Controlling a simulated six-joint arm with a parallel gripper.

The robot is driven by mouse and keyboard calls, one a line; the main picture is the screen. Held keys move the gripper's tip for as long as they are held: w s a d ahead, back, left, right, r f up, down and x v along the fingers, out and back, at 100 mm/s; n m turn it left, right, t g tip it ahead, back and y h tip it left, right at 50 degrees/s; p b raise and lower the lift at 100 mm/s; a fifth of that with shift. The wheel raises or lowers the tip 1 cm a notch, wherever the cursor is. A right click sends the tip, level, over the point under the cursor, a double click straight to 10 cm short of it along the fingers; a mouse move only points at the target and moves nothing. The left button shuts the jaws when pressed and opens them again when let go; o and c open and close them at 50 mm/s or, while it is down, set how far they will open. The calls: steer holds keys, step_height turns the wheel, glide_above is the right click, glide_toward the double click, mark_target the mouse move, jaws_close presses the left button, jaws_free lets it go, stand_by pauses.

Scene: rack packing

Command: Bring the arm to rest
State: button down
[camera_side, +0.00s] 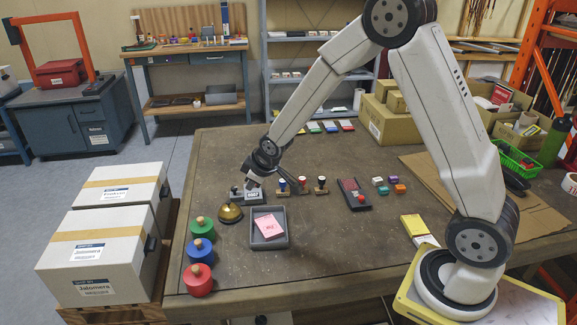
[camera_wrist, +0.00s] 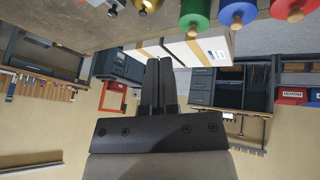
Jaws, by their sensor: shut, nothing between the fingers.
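My gripper (camera_side: 251,187) hangs at the end of my arm over the left part of the dark work table (camera_side: 330,255) in the side view. It is close to a small grey device with a white face and a brass bell (camera_side: 230,213); I cannot tell whether it touches the device. In the wrist view the two dark fingers of my gripper (camera_wrist: 159,62) lie side by side, shut, with nothing between them. The wrist view looks outward past the table edge.
A grey tray (camera_side: 285,240) holds a pink note. Green, blue (camera_side: 201,250) and red round pieces with knobs stand along the left table edge. Stamps (camera_side: 302,187) stand right of my gripper. White boxes (camera_side: 95,262) stand left of the table. The table's front middle is clear.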

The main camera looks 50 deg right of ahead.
steer(key=s+a+r+m+g, duration=0.1)
steer(key=s+a+m, duration=0.1)
steer(key=s, duration=0.8)
steer(key=s+a+r+m+g, duration=0.1)
steer(key=s+r+m+g, duration=0.1)
steer(key=s, duration=0.9)
steer(key=shift+a+g+y, duration=0.3)
steer(key=shift+a, duration=0.1)
